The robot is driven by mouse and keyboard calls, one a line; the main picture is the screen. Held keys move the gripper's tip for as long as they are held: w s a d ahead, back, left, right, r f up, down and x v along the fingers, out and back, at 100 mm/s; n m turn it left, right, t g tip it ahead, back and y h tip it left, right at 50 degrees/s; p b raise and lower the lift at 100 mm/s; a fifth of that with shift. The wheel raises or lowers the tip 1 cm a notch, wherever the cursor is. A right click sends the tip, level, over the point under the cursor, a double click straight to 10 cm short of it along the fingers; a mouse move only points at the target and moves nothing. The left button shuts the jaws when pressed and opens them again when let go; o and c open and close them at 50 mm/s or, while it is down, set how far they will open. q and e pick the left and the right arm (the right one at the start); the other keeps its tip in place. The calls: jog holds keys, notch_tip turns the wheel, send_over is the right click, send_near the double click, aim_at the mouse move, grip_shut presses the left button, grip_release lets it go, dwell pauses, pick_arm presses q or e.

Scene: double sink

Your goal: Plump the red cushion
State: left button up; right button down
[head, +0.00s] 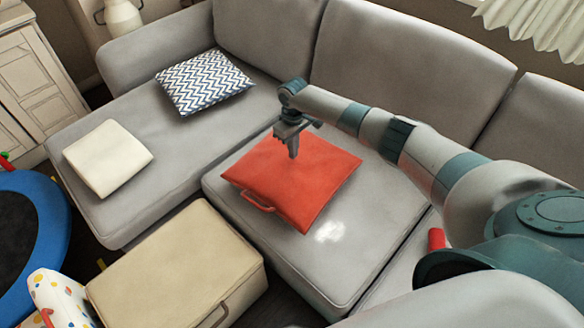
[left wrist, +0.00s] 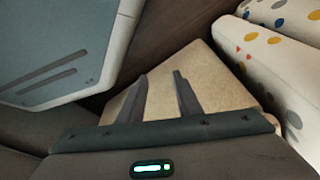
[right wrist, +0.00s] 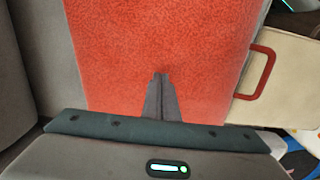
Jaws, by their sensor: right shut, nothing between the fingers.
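The red cushion (head: 296,180) lies flat on the grey sofa seat in the head view, with a red handle loop (head: 257,201) on its front left edge. My right gripper (head: 293,155) is over the back part of the cushion, pointing down, shut and empty. In the right wrist view the cushion (right wrist: 150,50) fills the middle, with the closed fingertips (right wrist: 161,76) in front of it. I cannot tell whether they touch it. My left gripper (left wrist: 162,80) shows only in the left wrist view, with its fingers apart and nothing between them.
A zigzag cushion (head: 204,82) and a cream cushion (head: 107,158) lie on the sofa's left part. A beige box-like ottoman (head: 170,265) stands before the sofa. A blue-rimmed trampoline (head: 55,230) and a dotted white item (head: 60,297) are at left.

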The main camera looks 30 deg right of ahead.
jog(key=shift+f, duration=0.2)
jog(key=shift+f+b, duration=0.35)
jog(key=shift+f, duration=0.2)
jog(key=shift+r+p, duration=0.5)
jog(key=shift+p, duration=0.3)
jog(key=shift+f, duration=0.3)
